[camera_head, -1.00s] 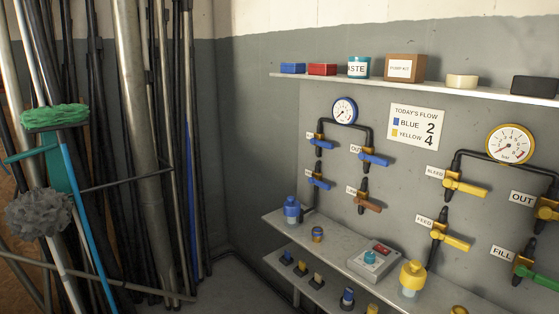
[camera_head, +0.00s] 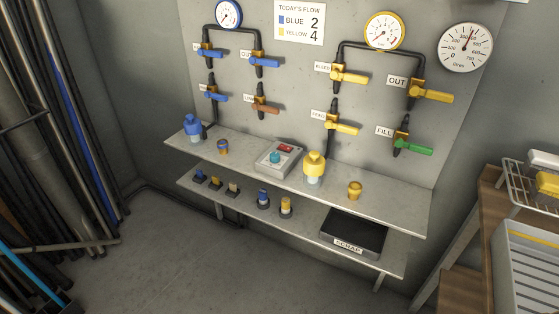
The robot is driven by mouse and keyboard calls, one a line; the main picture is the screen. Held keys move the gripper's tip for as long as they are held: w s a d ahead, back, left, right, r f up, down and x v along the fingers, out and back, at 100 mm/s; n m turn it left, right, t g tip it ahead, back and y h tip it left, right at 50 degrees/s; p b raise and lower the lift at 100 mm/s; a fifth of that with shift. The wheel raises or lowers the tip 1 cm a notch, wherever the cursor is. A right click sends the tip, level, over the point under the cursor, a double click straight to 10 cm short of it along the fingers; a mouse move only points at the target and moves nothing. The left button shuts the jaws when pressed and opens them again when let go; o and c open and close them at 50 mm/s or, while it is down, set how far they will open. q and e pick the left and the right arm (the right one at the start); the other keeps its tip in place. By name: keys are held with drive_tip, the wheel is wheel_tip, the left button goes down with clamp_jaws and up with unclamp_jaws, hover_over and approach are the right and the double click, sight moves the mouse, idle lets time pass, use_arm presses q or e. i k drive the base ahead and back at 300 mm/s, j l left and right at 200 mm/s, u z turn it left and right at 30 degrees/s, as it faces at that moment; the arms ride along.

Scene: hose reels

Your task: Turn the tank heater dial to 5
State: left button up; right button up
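No dial with a readable tank heater label shows. A grey box (camera_head: 279,159) with a round teal knob (camera_head: 275,157) and a small red patch (camera_head: 286,148) sits on the upper shelf, between the blue bottle and the yellow bottle. I cannot tell whether it is the heater control, and its markings are too small to read. Neither of my grippers is in view.
The upper shelf (camera_head: 385,211) also holds a blue bottle (camera_head: 193,128) and a yellow bottle (camera_head: 314,167). Valves and gauges line the wall above. A black SCRAP tray (camera_head: 354,232) sits below. Poles stand at left, a wire rack (camera_head: 530,185) at right. The floor (camera_head: 200,270) in front is clear.

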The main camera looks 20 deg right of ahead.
sight(274, 156)
drive_tip(key=i+z, duration=0.15)
drive_tip(key=z, duration=0.25)
drive_tip(key=i+j+z, duration=0.1)
drive_tip(key=z, duration=0.3)
drive_tip(key=i+j+z, duration=0.1)
drive_tip(key=z, duration=0.3)
